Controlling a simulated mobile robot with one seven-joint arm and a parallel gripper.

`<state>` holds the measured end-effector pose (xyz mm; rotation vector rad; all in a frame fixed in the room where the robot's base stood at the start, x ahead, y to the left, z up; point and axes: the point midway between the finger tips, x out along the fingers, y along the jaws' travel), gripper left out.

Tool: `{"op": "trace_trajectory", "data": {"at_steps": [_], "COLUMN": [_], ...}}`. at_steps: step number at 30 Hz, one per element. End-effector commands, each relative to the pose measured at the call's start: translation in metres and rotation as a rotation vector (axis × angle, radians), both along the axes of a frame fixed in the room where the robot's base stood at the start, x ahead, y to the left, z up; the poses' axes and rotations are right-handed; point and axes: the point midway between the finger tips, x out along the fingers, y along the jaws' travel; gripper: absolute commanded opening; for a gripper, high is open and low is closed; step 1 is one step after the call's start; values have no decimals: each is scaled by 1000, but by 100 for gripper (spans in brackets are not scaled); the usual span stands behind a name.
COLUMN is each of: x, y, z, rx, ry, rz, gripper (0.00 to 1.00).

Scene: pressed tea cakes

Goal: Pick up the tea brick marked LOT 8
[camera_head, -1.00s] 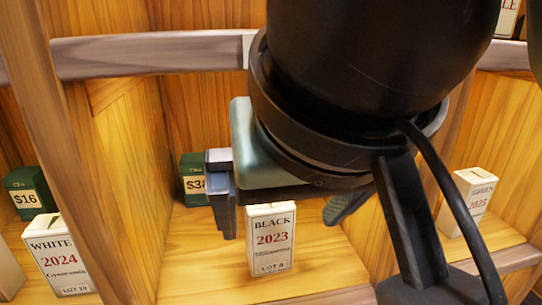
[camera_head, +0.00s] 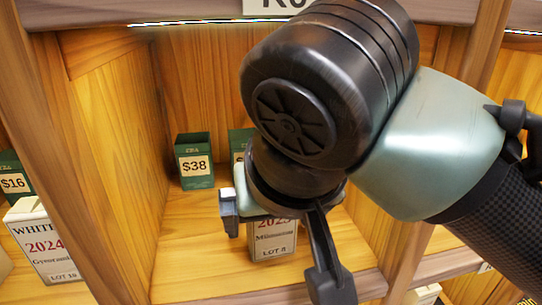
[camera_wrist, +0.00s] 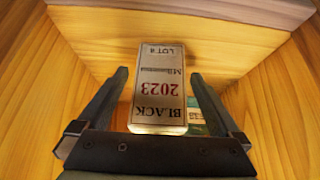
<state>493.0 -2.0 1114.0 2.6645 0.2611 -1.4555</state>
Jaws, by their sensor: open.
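The tea brick marked LOT 8 (camera_head: 274,243) is a white upright box reading 2023, in the middle compartment on the wooden shelf. My gripper and wrist hide its upper part in the head view. In the wrist view the brick (camera_wrist: 158,92) appears upside down, reading BLACK 2023, with its whole front visible. My gripper (camera_wrist: 160,76) is open, with one finger on each side of the brick in that view. Gaps show on both sides, and I see no contact.
Green boxes stand behind, one with a $38 tag (camera_head: 195,162), another partly hidden (camera_head: 238,142). A white box marked 2024 (camera_head: 43,243) and a green $16 box (camera_head: 15,178) stand left of the wooden divider (camera_head: 75,150). Bare shelf lies left of the brick.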

Motion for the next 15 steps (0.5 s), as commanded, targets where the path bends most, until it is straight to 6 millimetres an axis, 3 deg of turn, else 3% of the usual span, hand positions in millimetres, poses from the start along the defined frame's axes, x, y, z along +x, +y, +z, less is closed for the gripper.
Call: {"op": "trace_trajectory", "data": {"at_steps": [4,11,15], "x": [8,9,8], "y": [2,2,2], "z": [-12,-13,-13], "rx": [1,1,1], "ry": [-2,-3,-3], "rz": [-1,-1,-1], "gripper": [100,100,78]}}
